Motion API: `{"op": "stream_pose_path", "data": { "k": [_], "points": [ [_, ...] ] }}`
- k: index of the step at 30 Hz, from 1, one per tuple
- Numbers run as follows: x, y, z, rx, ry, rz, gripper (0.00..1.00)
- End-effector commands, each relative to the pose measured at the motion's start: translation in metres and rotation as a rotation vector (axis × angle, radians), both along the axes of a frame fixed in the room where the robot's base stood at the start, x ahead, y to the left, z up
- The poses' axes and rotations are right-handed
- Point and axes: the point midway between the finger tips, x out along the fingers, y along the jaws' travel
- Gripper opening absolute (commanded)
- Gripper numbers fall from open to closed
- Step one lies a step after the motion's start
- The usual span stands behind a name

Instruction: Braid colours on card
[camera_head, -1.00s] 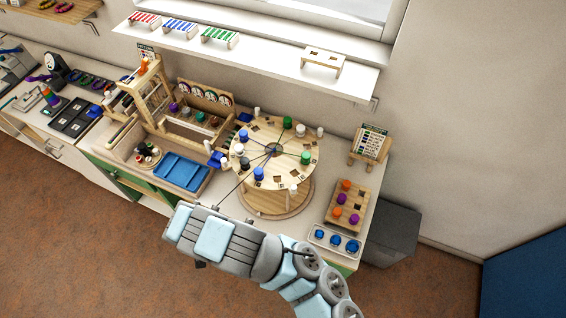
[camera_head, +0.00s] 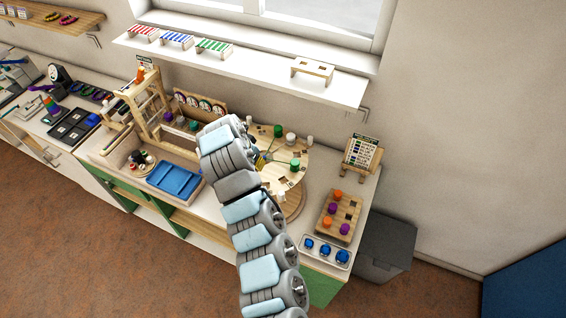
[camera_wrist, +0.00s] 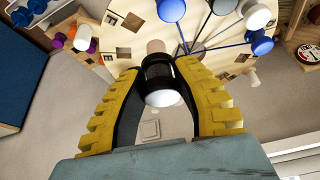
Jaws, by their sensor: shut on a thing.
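The round wooden braiding disk (camera_head: 297,182) stands on the table, with green bobbins (camera_head: 295,165) and white bobbins (camera_head: 291,138) showing on its right side. My arm hides much of its left side. In the wrist view, my gripper (camera_wrist: 163,85) has yellow fingers shut on a bobbin (camera_wrist: 164,98) with a white near end and a dark middle. Whether the bobbin touches the disk cannot be told. Blue bobbins (camera_wrist: 260,43) and a white bobbin (camera_wrist: 258,15) with cords show beyond. In the head view only a yellow bit of my gripper (camera_head: 262,159) shows. A colour chart card (camera_head: 362,152) leans on a stand at right.
A wooden peg board (camera_head: 355,207) holds orange and purple pieces at right. A white tray (camera_head: 343,262) with blue pieces lies before it. A blue tray (camera_head: 176,181) and a wooden frame (camera_head: 148,100) stand at left. A shelf (camera_head: 258,78) runs along the wall behind.

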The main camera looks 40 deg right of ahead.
Motion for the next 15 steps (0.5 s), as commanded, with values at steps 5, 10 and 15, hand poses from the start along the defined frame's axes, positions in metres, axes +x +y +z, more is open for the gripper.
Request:
{"op": "stream_pose_path", "data": {
  "k": [5, 10, 15],
  "points": [
    [-0.019, -0.043, -0.009, 0.005, 0.0, -0.236, 0.0],
    [-0.041, -0.07, -0.016, 0.002, -0.002, -0.424, 0.0],
    [-0.051, -0.076, -0.02, 0.001, -0.002, -0.491, 0.0]
  ]
}}
